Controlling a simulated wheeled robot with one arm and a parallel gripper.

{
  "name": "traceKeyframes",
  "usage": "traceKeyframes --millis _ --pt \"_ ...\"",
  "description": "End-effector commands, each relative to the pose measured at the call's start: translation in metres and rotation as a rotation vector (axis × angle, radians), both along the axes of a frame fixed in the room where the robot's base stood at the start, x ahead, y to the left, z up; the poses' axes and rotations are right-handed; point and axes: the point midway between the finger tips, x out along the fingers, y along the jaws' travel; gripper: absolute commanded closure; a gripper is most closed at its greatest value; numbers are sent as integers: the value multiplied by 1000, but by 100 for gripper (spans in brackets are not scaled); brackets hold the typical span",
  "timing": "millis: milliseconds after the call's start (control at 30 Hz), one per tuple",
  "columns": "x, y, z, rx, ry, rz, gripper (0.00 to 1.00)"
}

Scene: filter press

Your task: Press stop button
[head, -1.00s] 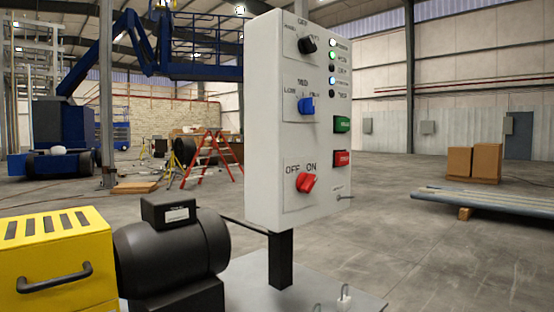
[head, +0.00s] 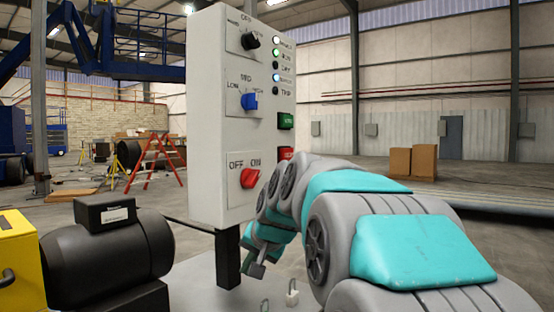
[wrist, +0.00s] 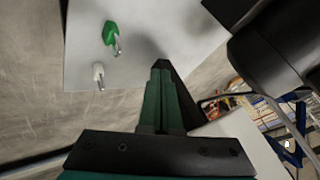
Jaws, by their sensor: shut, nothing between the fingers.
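The control panel (head: 207,120) is a pale upright box on a black post. My gripper (head: 256,268) points down beside the post, below the panel and apart from the button. In the wrist view my gripper (wrist: 161,66) is shut and empty, over a pale base plate (wrist: 85,65); the stop button does not show there.
A red OFF/ON switch (head: 250,178), a blue selector (head: 249,101) and a black knob (head: 250,41) are on the panel's front. A black motor (head: 105,255) stands at left. A green padlock (wrist: 110,32) and a white padlock (wrist: 98,71) are on the plate.

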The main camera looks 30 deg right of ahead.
Motion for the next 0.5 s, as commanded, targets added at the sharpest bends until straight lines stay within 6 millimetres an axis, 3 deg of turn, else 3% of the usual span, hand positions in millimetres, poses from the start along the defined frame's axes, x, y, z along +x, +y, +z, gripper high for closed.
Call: traceKeyframes --millis 100,233,400,500 --pt "30 -56 47 23 -142 -124 100" --pt "47 -116 99 49 -293 -247 100" --pt "50 -189 164 66 -481 -383 100" --pt "45 -221 192 73 -563 -438 100"
